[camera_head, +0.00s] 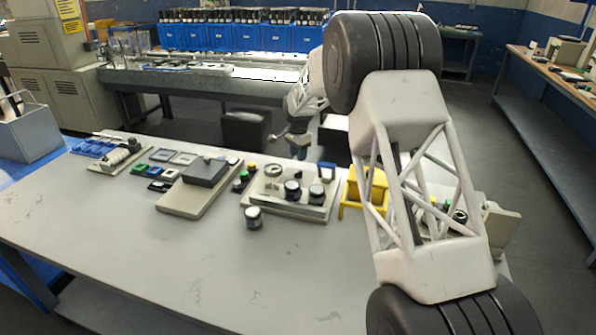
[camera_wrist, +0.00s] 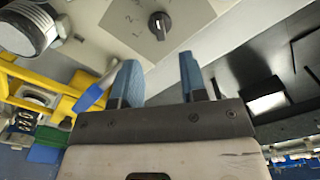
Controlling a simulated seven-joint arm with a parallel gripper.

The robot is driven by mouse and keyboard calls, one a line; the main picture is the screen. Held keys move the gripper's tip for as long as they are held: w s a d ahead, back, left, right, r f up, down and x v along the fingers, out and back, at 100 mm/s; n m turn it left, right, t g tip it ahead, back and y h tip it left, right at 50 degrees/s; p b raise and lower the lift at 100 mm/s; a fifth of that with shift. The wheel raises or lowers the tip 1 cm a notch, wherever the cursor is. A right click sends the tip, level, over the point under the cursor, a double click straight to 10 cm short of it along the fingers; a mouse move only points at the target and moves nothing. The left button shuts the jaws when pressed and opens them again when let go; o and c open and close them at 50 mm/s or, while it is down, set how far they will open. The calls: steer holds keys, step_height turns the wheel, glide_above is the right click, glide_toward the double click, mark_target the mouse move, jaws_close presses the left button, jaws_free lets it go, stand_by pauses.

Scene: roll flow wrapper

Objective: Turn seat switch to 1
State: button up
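The seat switch (camera_wrist: 159,25) is a small black rotary knob on a pale panel (camera_wrist: 185,22), at the top of the wrist view. Dark printed numbers, among them 1 and 2, stand to its left. I cannot tell for sure which number the knob points at. My gripper (camera_wrist: 160,72) has two blue fingertips spread apart with nothing between them. The knob shows beyond the fingertips, in line with the gap, and appears clear of both. In the head view my arm covers part of the scene, and I cannot pick out the switch.
A yellow frame (camera_wrist: 45,78) is left of my fingers, with a blue bar (camera_wrist: 92,97) close to the left finger. A large round silver part (camera_wrist: 28,28) is at upper left. The head view shows a grey table (camera_head: 180,255) with a clear front and a knobbed panel (camera_head: 320,212).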

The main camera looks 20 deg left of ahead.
mark_target(298, 172)
steer(key=shift+f, duration=3.9)
jaws_close()
